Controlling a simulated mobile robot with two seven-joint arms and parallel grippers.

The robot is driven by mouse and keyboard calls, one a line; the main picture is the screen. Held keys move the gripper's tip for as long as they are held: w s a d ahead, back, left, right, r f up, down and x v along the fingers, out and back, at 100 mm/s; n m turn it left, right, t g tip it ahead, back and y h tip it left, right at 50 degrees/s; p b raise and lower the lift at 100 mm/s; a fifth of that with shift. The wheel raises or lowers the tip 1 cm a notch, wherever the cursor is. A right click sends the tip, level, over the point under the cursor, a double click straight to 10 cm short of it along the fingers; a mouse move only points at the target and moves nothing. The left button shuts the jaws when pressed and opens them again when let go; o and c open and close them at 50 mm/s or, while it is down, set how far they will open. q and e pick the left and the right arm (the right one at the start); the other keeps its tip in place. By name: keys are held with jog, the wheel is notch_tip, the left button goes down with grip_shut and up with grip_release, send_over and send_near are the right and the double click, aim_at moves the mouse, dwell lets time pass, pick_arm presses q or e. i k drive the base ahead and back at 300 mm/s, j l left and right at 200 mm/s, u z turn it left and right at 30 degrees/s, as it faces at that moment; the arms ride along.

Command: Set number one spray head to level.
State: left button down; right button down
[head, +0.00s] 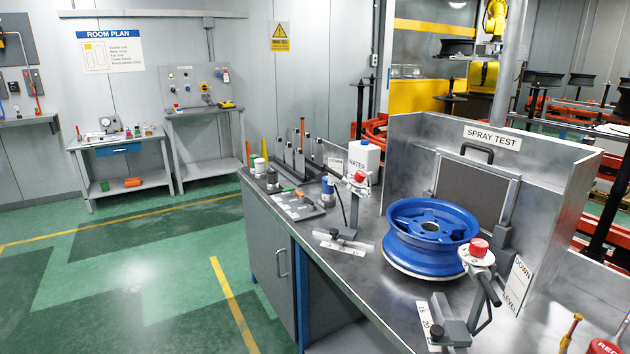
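Two spray heads with red knobs stand on the steel bench. The near spray head (477,256) is at the right front of the blue wheel (430,228), on a bracket with a dark base. The far spray head (357,183) is on a similar stand behind and left of the wheel. I cannot read for certain which one is number one. A white card reading DOWN and LEVEL (518,284) stands right of the near head. The exact tilt of each head is hard to tell. Neither of my grippers is in view.
A SPRAY TEST booth (390,150) backs the wheel. A white WATER bottle (364,160) and small tools stand at the bench's far left. A yellow-handled tool (571,328) and red item (603,346) lie at the near right edge. The green floor (130,290) at left is clear.

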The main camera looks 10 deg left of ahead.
aim_at(360, 189)
jog(key=i+j, duration=0.35)
jog(key=i, duration=0.15)
jog(key=i+j, duration=0.3)
jog(key=i, duration=0.25)
jog(key=z, duration=0.8)
